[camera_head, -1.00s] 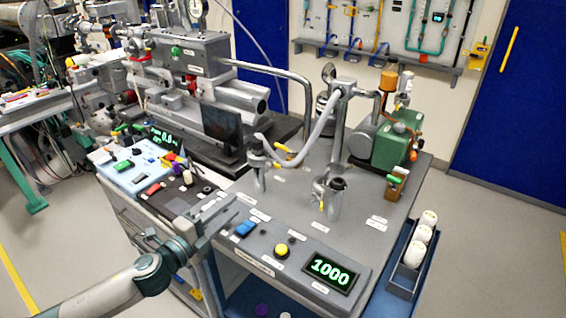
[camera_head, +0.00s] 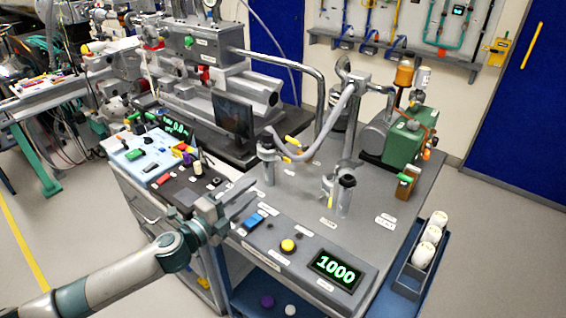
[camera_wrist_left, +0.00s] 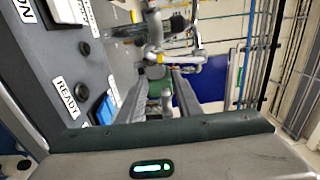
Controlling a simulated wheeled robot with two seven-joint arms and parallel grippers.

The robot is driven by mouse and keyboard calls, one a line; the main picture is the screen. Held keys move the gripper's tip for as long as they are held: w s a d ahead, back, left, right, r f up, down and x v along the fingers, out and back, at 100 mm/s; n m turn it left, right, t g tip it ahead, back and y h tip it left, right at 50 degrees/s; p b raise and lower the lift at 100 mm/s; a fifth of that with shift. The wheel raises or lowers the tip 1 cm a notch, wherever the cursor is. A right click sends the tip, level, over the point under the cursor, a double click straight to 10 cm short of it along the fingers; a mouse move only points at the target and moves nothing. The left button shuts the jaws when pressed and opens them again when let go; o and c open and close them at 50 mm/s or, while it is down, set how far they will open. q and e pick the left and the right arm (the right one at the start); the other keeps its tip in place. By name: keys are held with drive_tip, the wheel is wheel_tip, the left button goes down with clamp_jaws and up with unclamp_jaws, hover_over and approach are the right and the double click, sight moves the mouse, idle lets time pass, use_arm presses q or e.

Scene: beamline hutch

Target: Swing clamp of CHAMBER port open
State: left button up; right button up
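Two upright metal ports stand on the grey bench top (camera_head: 300,215). The left port (camera_head: 268,172) has the grey hose (camera_head: 328,130) at its top and a yellow clamp lever (camera_head: 292,141) beside it. The right port (camera_head: 344,200) has a dark top and a yellow lever (camera_head: 331,200) hanging at its side. I cannot read which label says CHAMBER. My left gripper (camera_head: 246,201) is open and empty, over the bench's front-left part, short of both ports. In the left wrist view its two fingers (camera_wrist_left: 160,95) stand apart. My right gripper is out of view.
A blue switch (camera_head: 254,221), a yellow button (camera_head: 288,246) and a green display reading 1000 (camera_head: 336,270) line the front panel. A green pump (camera_head: 404,138) stands at the back right. A dark monitor (camera_head: 233,116) stands behind the left port. A blue side tray (camera_head: 412,268) holds white items.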

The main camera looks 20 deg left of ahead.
sight(286, 161)
use_arm(q)
drive_tip(key=p+x, duration=0.3)
drive_tip(key=x, duration=1)
drive_tip(key=shift+w+d+p, duration=0.1)
drive_tip(key=shift+w+p, duration=0.15)
drive_tip(key=shift+p, duration=0.1)
drive_tip(key=shift+w+d, duration=0.2)
drive_tip(key=shift+w, duration=0.45)
drive_tip(key=shift+w+d+f, duration=0.1)
drive_tip(key=shift+w, duration=0.1)
drive_tip(key=shift+c, duration=0.3)
clamp_jaws()
